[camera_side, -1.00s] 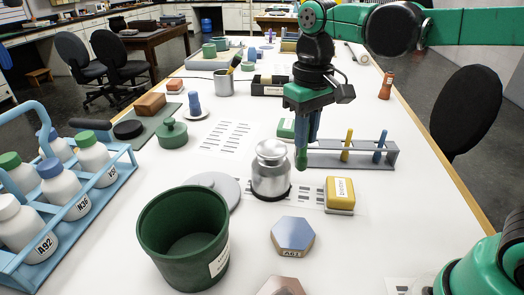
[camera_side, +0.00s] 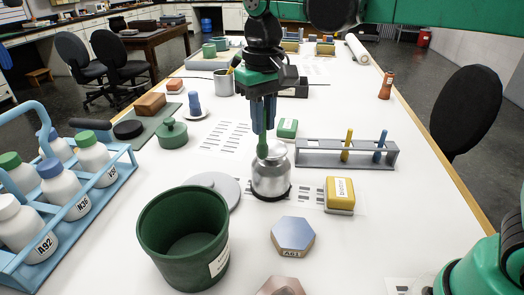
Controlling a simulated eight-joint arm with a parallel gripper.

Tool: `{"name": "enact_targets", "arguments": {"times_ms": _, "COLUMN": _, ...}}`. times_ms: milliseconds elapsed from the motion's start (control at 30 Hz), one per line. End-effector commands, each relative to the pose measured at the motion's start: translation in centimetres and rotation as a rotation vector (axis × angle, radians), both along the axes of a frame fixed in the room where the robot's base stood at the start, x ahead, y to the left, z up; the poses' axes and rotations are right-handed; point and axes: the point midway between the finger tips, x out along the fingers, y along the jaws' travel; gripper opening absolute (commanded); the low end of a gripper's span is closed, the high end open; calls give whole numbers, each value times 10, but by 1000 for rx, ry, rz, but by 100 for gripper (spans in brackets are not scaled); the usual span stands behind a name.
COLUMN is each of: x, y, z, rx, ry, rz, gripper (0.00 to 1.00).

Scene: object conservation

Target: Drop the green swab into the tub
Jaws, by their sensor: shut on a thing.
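My gripper (camera_side: 263,124) is shut on the green swab (camera_side: 262,147), which hangs upright with its rounded end down. The swab's lower end overlaps the neck of the silver metal jar (camera_side: 270,178) in this view; I cannot tell whether they touch. The dark green tub (camera_side: 160,252) stands open at the front left, with a white label on its side. Its visible inside looks empty. The gripper and swab are behind and to the right of the tub, higher in the picture.
The grey rack (camera_side: 320,158) holds a yellow swab (camera_side: 347,145) and a blue swab (camera_side: 380,147). A grey round lid (camera_side: 218,186) lies between tub and jar. A yellow box (camera_side: 340,194) and a hexagonal block (camera_side: 293,236) are nearby. The blue bottle carrier (camera_side: 75,225) stands left.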

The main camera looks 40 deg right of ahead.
Motion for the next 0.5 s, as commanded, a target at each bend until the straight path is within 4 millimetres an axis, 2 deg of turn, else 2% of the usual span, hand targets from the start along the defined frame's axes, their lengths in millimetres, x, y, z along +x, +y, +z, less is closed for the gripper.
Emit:
{"name": "enact_targets", "arguments": {"times_ms": 33, "x": 0, "y": 26, "z": 2, "rx": 0, "ry": 0, "rz": 14, "gripper": 0}}
{"name": "enact_targets", "arguments": {"times_ms": 200, "x": -10, "y": 95, "z": 8, "rx": 0, "ry": 0, "rz": 11, "gripper": 0}}
{"name": "enact_targets", "arguments": {"times_ms": 333, "x": -20, "y": 128, "z": 11, "rx": 0, "ry": 0, "rz": 6, "gripper": 0}}
{"name": "enact_targets", "arguments": {"times_ms": 500, "x": -26, "y": 144, "z": 8, "rx": 0, "ry": 0, "rz": 0, "gripper": 0}}
